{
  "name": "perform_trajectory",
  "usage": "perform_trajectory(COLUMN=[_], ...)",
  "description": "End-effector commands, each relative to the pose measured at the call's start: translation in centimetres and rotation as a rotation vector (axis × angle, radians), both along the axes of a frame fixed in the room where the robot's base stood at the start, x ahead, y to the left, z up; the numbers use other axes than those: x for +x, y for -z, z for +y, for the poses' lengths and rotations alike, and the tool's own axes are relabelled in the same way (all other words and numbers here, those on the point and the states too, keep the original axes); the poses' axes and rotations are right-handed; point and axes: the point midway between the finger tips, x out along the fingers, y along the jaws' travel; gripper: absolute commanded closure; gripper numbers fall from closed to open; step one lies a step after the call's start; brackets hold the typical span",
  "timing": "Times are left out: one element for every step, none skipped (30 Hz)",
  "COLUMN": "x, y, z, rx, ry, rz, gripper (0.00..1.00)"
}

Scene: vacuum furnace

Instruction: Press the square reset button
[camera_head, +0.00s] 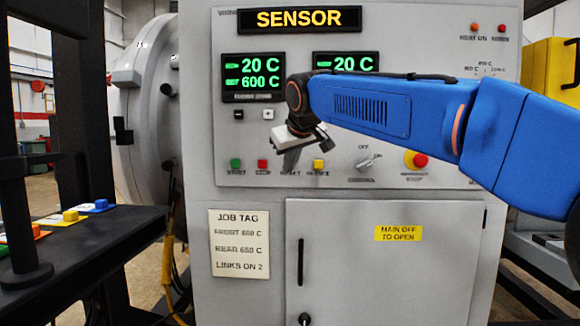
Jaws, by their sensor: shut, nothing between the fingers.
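One label between the red and yellow buttons seems to read RESET (290,173). The button above that label is hidden behind my gripper (291,160). My gripper hangs at the end of my blue arm, shut and empty, in front of that spot. I cannot tell whether it touches the panel.
Right of the row are a selector switch (366,161) and a red stop button (420,160) on a yellow base. Temperature displays (253,77) sit above. A cabinet door (385,265) is below. A dark bench (80,245) with coloured blocks stands left.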

Motion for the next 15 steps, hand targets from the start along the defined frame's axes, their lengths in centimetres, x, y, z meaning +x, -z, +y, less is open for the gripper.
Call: perform_trajectory(x=[0.5,0.8,1.1,1.3,1.5,1.7,1.8,1.9,1.9,2.0,2.0,2.1,2.1,2.1,2.1], y=[0.0,0.0,0.0,0.0,0.0,0.0,0.0,0.0,-0.1,-0.1,-0.1,-0.1,0.0,0.0,0.0], z=[-0.1,-0.1,-0.1,-0.1,-0.1,-0.1,-0.1,-0.1,-0.1,-0.1,-0.1,-0.1,-0.1,-0.1,-0.1], rx=[0.000,-0.001,-0.001,-0.001,-0.001,-0.001,-0.001,-0.001,0.000,0.000,0.000,0.000,0.000,0.000,0.000], ry=[0.001,0.001,0.001,0.001,0.001,0.001,0.001,0.001,0.000,0.000,0.000,0.000,0.000,0.000,0.000], rz=[0.000,0.000,0.000,0.000,0.000,0.000,0.000,0.000,-0.001,-0.001,-0.001,-0.001,-0.001,-0.001,-0.001], gripper=[1.00,1.00,1.00,1.00,1.00,1.00,1.00,1.00,1.00,1.00,1.00,1.00,1.00,1.00,1.00])
